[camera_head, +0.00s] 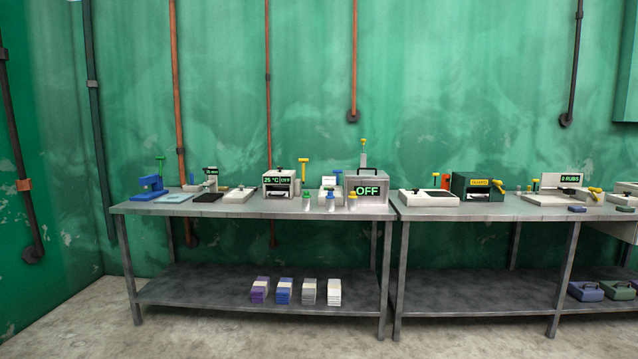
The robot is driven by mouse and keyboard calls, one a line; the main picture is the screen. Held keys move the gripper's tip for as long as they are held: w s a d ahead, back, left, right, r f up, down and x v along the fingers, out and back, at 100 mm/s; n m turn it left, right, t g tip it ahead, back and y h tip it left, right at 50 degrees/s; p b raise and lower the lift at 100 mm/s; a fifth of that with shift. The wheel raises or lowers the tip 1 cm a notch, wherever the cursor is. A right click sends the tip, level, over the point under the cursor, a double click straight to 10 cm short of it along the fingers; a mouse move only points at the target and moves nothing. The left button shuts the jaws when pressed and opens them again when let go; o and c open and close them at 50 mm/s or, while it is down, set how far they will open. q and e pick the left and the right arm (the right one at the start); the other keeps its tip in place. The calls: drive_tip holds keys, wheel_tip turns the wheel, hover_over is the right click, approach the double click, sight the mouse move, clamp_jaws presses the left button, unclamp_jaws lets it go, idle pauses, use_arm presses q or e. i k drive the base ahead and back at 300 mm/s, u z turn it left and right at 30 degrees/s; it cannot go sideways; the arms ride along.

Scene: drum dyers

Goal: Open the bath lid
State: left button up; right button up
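No part is labelled as a bath, so I cannot tell for certain which device is the bath. A white box (277,184) with a "25 °C OFF" display stands on the left table, with a dark knob on top. A grey metal box (366,189) with a large "OFF" display stands near that table's right end, with a small handle on top. Both boxes look closed on top, but they are small in the picture. Neither of my grippers is in view.
The left metal table (230,210) also bears a blue device (149,186), a white flat box (240,193) and several small bottles near the front. The right table (480,212) holds more devices, including a dark green box (476,186). The concrete floor (225,335) in front is clear.

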sight(358, 174)
drive_tip(key=i, duration=3.15)
drive_tip(key=z, duration=0.05)
